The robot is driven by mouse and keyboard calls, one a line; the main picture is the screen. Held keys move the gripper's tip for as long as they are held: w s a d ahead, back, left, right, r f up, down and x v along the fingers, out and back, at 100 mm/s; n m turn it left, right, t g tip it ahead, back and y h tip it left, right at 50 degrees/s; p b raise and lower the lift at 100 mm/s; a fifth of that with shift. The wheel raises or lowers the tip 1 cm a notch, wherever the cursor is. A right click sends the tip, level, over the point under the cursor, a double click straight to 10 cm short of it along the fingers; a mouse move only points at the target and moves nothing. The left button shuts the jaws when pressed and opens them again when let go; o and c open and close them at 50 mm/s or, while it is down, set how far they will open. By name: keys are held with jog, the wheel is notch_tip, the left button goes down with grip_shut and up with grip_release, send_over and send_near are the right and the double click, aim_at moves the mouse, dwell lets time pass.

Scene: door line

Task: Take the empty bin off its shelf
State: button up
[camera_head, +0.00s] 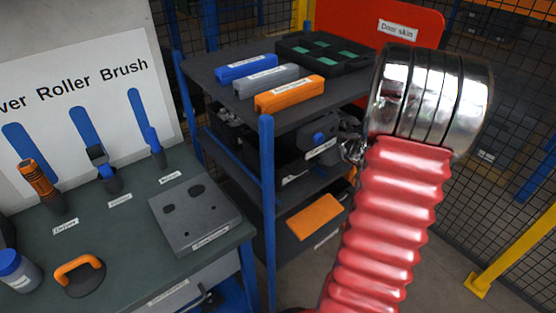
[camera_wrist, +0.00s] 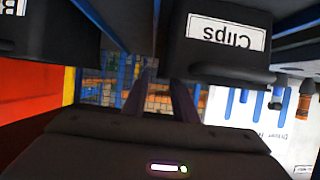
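The rack (camera_head: 267,200) has blue posts and dark shelves; its middle shelf holds dark bins with white labels. A labelled dark bin (camera_head: 318,152) shows there in the head view, partly hidden. The wrist view is upside down. It shows a black bin labelled "Clips" (camera_wrist: 215,62) close on the right and another labelled black bin (camera_wrist: 50,35) at the left edge. My gripper (camera_wrist: 165,85) shows two dark fingers spread apart, with background between them and nothing held. In the head view my red arm sleeve hides much of that area. I cannot tell which bin is empty.
Blue, grey and orange bars (camera_head: 288,93) and a black tray (camera_head: 283,48) with green pieces lie on the top shelf. An orange piece (camera_head: 314,216) lies low down. A workbench (camera_head: 120,225) with tools stands left. A red panel (camera_head: 345,22) and mesh fence stand behind.

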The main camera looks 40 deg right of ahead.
aim_at(294, 152)
jog(key=shift+x, duration=1.2)
jog(key=shift+x, duration=2.6)
jog(key=shift+a, duration=0.15)
jog(key=shift+c, duration=0.4)
grip_shut()
